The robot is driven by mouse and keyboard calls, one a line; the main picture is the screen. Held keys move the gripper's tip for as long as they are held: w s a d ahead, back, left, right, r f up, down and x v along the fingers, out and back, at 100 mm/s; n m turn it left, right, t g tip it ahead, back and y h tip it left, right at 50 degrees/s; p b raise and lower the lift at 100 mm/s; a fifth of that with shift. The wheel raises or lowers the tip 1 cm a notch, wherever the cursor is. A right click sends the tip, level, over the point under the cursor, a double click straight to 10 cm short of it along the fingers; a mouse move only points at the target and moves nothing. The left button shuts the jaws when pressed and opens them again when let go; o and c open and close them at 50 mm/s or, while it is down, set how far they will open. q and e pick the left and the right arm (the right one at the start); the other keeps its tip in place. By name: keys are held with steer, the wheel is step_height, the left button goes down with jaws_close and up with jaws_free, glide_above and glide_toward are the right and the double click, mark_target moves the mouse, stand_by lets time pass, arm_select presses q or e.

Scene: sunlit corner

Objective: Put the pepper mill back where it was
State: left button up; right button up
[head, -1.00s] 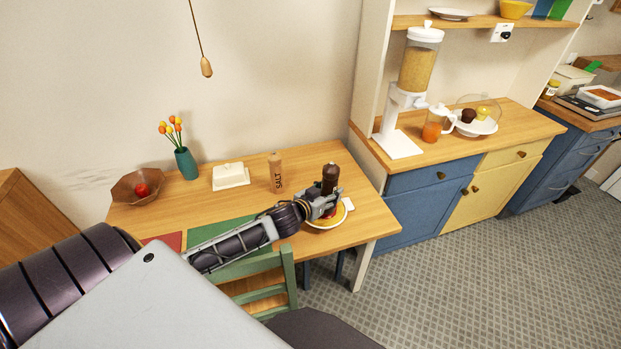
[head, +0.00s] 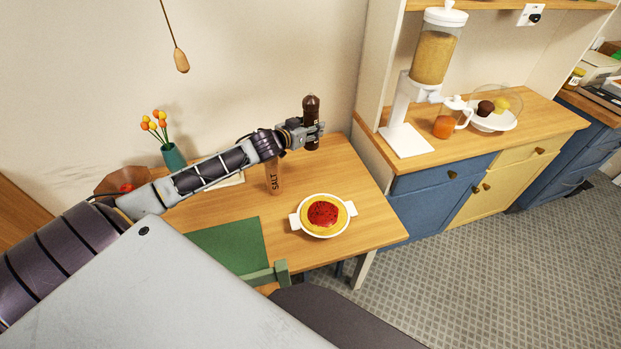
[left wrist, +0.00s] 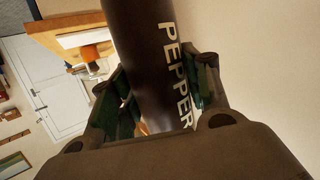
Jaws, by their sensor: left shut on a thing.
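The dark brown pepper mill (head: 311,112) is upright in my left gripper (head: 314,134), near the back right of the wooden table. In the left wrist view the mill (left wrist: 150,60), lettered PEPPER, sits between both fingers of the gripper (left wrist: 160,105), which is shut on it. I cannot tell for sure whether its base touches the table. The light wooden salt mill (head: 274,176), lettered SALT, stands on the table to the left of it, partly behind my left arm. My right gripper is not in view.
A white two-handled dish (head: 349,208) with red-topped yellow food stands on the table (head: 370,233). A green mat (head: 228,245) lies left of it. A teal vase (head: 174,157) and a brown bowl (head: 112,181) are at the back left. A cord pull (head: 181,61) hangs above.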

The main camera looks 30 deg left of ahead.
mark_target(311, 148)
arm_select(q)
steer(key=shift+r, duration=0.1)
step_height(311, 148, down, 9)
steer(key=shift+r, duration=0.1)
step_height(311, 148, down, 5)
steer(key=shift+f+b, duration=0.15)
steer(key=shift+b, duration=0.3)
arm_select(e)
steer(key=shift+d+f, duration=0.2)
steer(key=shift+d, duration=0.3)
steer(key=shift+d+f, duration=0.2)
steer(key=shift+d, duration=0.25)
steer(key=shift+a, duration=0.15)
